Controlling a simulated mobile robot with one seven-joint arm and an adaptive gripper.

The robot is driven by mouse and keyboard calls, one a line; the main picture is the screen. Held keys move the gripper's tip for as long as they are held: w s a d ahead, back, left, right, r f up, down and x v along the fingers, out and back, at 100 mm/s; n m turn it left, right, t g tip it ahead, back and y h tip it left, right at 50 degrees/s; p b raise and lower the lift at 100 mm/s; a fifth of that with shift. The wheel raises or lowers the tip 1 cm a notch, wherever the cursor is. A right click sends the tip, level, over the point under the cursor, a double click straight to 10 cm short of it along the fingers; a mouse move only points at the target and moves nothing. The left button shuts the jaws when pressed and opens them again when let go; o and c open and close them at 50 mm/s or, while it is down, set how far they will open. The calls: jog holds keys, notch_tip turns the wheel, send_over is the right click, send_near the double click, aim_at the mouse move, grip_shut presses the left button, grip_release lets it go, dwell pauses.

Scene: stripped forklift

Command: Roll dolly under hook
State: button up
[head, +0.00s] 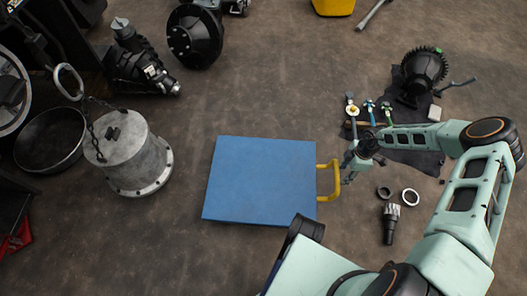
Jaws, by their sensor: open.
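The dolly is a flat blue platform (260,180) on the floor in the middle of the head view. Its yellow handle (337,184) sticks out from the right edge. My gripper (348,174) is open, pointing down right at the handle's outer bar. I cannot tell whether it touches the bar or whether the bar lies between its fingers. At the left, a pale metal ring (68,81) hangs above a grey flanged cylinder (127,152), with a dark chain running between them. No clear hook shape shows. The dolly's wheels are hidden under the platform.
The cylinder stands left of the dolly with a strip of bare floor between. Tools (369,113) on a dark mat, a black gear part (424,70), rings (410,197) and a toothed shaft (390,223) lie to the right. Black machine parts (195,37) stand at the back left.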

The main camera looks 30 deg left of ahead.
jog(key=s+a, duration=0.3)
jog(key=a, duration=0.3)
jog(key=s+a+p, duration=0.1)
jog(key=s+a, duration=0.2)
jog(key=a, duration=0.4)
jog(key=s+a, duration=0.4)
jog(key=a, duration=0.3)
jog(key=s+a+b, duration=0.1)
jog(key=s+a, duration=0.1)
jog(key=a, duration=0.3)
jog(key=s+a, duration=0.3)
jog(key=a, duration=0.2)
jog(key=s+a+b, duration=0.1)
jog(key=s+a, duration=0.2)
jog(key=a, duration=0.2)
jog(key=shift+a+b, duration=0.3)
jog(key=shift+a, duration=0.05)
jog(key=s+a, duration=0.2)
jog(key=a, duration=0.2)
jog(key=s+a, duration=0.2)
jog(key=a, duration=0.2)
jog(key=s+a, duration=0.2)
jog(key=a, duration=0.2)
jog(key=w+d+p, duration=0.4)
jog(key=d+p, duration=0.3)
jog(key=d, duration=0.1)
notch_tip(320, 180, up, 9)
jog(key=p, duration=0.6)
jog(key=shift+a+r, duration=0.2)
jog(key=shift+a, duration=0.05)
